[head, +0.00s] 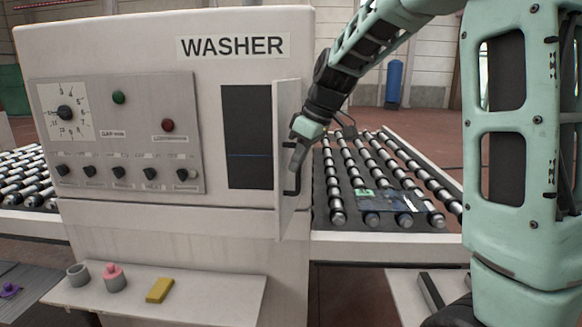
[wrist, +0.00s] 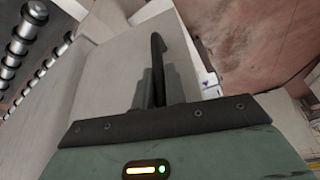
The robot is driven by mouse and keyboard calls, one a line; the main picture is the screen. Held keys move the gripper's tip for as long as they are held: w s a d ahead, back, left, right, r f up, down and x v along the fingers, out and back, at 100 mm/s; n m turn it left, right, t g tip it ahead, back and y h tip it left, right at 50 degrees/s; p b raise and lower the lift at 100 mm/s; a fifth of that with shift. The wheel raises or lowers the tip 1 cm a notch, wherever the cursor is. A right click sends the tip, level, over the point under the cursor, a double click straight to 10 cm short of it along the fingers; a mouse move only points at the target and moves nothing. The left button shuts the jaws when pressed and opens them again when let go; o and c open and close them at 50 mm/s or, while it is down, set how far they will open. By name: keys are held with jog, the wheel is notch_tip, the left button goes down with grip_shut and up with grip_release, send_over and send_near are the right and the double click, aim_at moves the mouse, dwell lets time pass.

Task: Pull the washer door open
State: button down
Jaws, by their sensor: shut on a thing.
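The washer (head: 230,105) is a large cream cabinet marked "WASHER". Its door (head: 285,120) is a narrow cream panel that stands swung out toward me, hinged at the right of the dark opening (head: 247,135). The black door handle (head: 291,180) is on the door's right-hand face. My gripper (head: 298,157) is at the handle, its fingers pointing down, and shut on it. In the wrist view the dark handle (wrist: 158,60) rises between the two grey fingers of my gripper (wrist: 158,88), with the pale door panel (wrist: 95,80) behind.
A roller conveyor (head: 375,175) runs to the right of the washer, with a glass piece (head: 385,201) on it. A front shelf (head: 215,290) holds a yellow block (head: 160,290), a pink-topped piece (head: 114,277) and a grey ring (head: 78,275). The space before the door looks clear.

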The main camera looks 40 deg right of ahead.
jog(key=s+d+n+b, duration=0.2)
jog(key=s+d+b, duration=0.1)
jog(key=d, duration=0.3)
jog(key=shift+s+d+r+y, duration=0.2)
jog(key=shift+s+y, duration=0.05)
jog(key=shift+y, duration=0.15)
jog(key=c, duration=1.5)
grip_release()
jog(key=shift+f, duration=0.15)
jog(key=shift+o, duration=0.2)
jog(key=v, duration=1.7)
jog(key=shift+r+b, duration=0.3)
jog(key=shift+b, duration=0.15)
jog(key=shift+w, duration=0.15)
